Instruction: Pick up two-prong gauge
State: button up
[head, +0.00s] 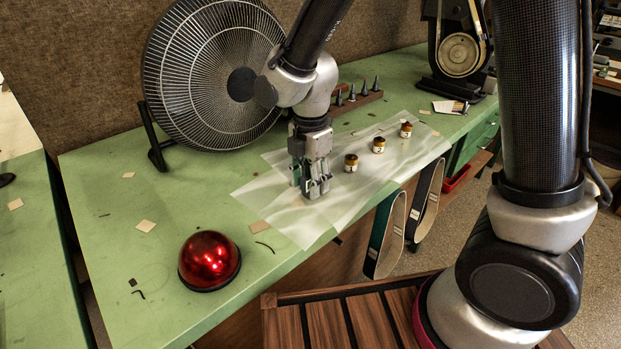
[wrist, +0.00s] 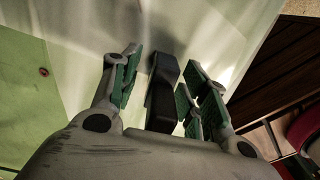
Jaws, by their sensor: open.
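My gripper (head: 316,188) points down low over the clear plastic sheet on the green bench in the head view. In the wrist view my gripper (wrist: 164,66) is open, with its green-padded fingers apart. A long dark piece, which looks like the two-prong gauge (wrist: 162,92), lies between the fingers, with a gap to the left finger. Its prongs cannot be made out, and I cannot tell whether it touches the right fingers. In the head view I cannot make the gauge out; the gripper probably hides it.
Several small labelled jars (head: 378,146) stand on the sheet (head: 318,226) to the right. A red dome (head: 209,260) sits at the front left. A large black fan (head: 212,72) and a rack of dark cones (head: 358,100) stand behind. Straps (head: 386,236) hang over the front edge.

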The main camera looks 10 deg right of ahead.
grip_shut()
jog(key=shift+r, duration=0.1)
